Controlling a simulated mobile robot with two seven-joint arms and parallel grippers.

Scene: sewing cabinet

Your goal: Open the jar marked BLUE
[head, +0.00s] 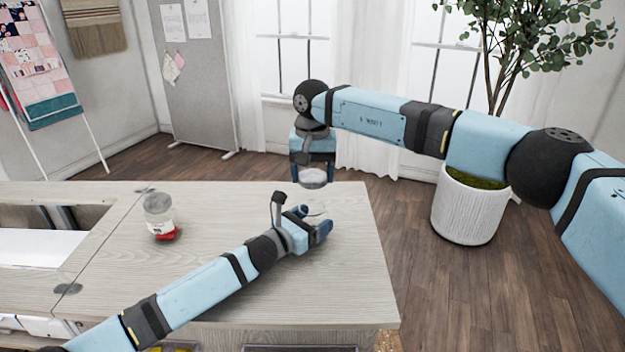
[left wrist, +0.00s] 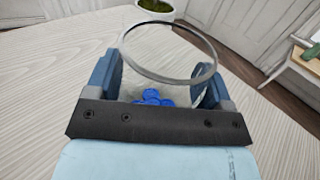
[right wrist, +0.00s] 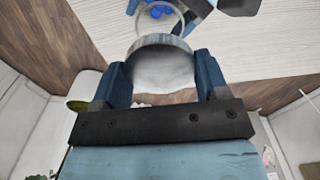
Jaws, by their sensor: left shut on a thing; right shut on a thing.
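A clear glass jar (head: 316,209) stands on the table near its right end. My left gripper (head: 312,226) is shut around its body. In the left wrist view the jar (left wrist: 170,76) shows an open round rim and blue pieces (left wrist: 152,97) inside. Its label is not visible. My right gripper (head: 313,168) is shut on a round lid (head: 313,178), held above the jar and apart from it. In the right wrist view the lid (right wrist: 162,62) sits between the fingers, with the open jar (right wrist: 176,18) beyond it.
Another jar (head: 157,207) with red contents and a label stands on the table (head: 215,205) to the left. The tabletop between the jars is mostly clear. A potted plant (head: 468,212) stands on the floor beyond the table's right edge.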

